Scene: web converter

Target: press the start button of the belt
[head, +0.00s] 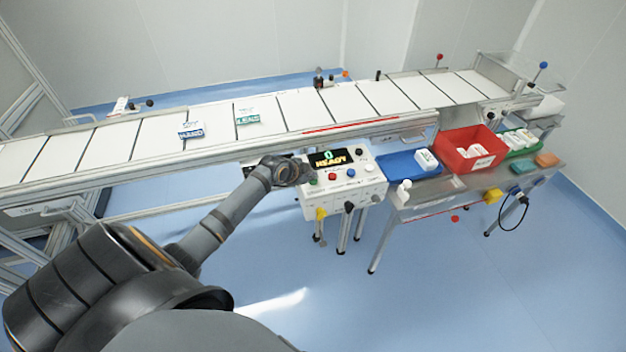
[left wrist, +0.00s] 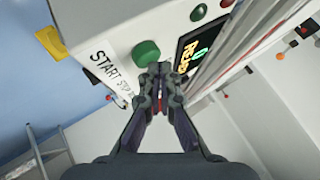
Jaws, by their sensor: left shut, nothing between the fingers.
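The control box (head: 342,183) stands in front of the belt (head: 215,128), with a lit display (head: 331,158) reading "0 READY". In the left wrist view a green button (left wrist: 146,53) sits on the box beside a white label (left wrist: 107,65) with "START" and "STOP" on it. My left gripper (left wrist: 158,72) is shut and empty, its tips close to the green button's lower right edge; I cannot tell if they touch. In the head view my left gripper (head: 306,174) is at the left end of the box and partly covers it. My right gripper is not in view.
A blue tray (head: 398,166), a red bin (head: 483,155) and a green tray (head: 527,143) stand on a side table right of the box. Two small packs lie on the belt, one blue and white (head: 190,130), one green and white (head: 247,117).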

